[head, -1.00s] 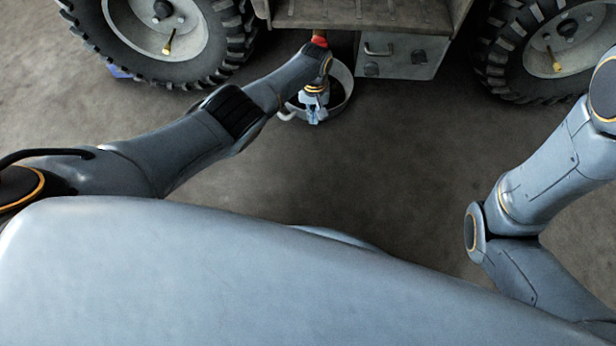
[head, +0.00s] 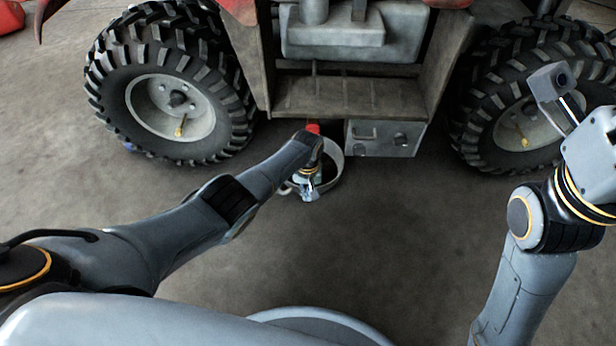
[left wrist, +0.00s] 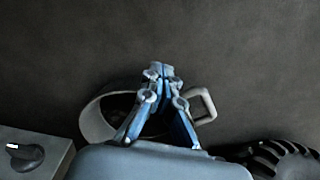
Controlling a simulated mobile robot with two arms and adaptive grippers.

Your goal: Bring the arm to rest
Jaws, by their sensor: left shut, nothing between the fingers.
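My left arm reaches forward from the left in the head view. Its gripper (head: 309,193) is shut and empty, low in front of the vehicle. In the left wrist view the gripper (left wrist: 160,72) has its blue fingers together. A grey round pan (head: 337,163) with a loop handle is close to this gripper. In the left wrist view the pan (left wrist: 92,122) is partly hidden behind the fingers; contact cannot be told. My right arm is at the right edge of the head view, bent upward, with its fingers out of view.
A vehicle with a step (head: 350,97), a left tire (head: 108,75) and a right tire (head: 478,135) stands ahead. A grey box with knobs (head: 385,150) is right of the pan. The floor (head: 400,235) between my arms is clear.

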